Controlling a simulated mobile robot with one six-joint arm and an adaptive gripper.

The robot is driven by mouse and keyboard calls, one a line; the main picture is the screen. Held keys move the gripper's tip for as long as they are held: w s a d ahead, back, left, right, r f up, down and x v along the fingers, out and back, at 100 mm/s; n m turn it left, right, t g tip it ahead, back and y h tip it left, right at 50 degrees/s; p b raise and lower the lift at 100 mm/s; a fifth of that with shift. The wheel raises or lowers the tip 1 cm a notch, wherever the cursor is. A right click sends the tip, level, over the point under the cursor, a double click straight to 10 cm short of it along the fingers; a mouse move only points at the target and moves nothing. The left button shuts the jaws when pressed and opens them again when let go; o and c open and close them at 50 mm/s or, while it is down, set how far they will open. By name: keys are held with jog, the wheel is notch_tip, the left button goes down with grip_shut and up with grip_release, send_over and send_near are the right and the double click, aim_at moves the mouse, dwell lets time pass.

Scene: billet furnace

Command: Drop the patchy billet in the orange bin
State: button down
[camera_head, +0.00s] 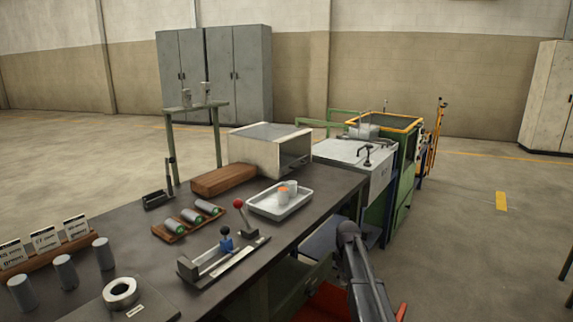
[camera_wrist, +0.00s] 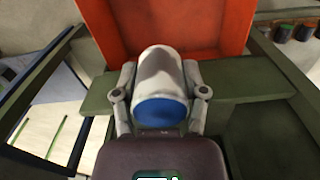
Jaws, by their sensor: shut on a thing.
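My gripper (camera_wrist: 160,98) is shut on a pale grey billet (camera_wrist: 160,68) with a blue end face, shown in the wrist view. The two fingers press on its left and right sides, and the blue end faces the camera. The orange bin (camera_wrist: 205,30) shows just beyond the billet in the wrist view. The height of the billet relative to the bin's rim is unclear. In the head view, part of the orange bin (camera_head: 328,304) shows low beside the bench, partly hidden by my arm. My gripper cannot be made out there.
A dark workbench (camera_head: 120,245) holds a wooden rack (camera_head: 165,234) of green-ended billets, a white tray (camera_head: 262,206) with cups, and a lever fixture (camera_head: 222,262). Grey cylinders (camera_head: 65,272) stand at the left. Green bench framing (camera_wrist: 270,80) surrounds my gripper. Open floor lies right.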

notch_tip(320, 180, down, 12)
jog(key=w+a+n+b, duration=0.1)
jog(key=a+b, duration=0.1)
jog(key=b, duration=0.9)
jog(key=shift+w+a+f, duration=0.2)
jog(key=shift+w+f, duration=0.05)
jog(key=shift+w, duration=0.15)
jog(key=shift+f+b, duration=0.15)
jog(key=shift+b, duration=0.2)
jog(key=shift+f+b, duration=2.8)
jog(key=shift+f, duration=0.05)
jog(key=shift+c, duration=0.3)
grip_release()
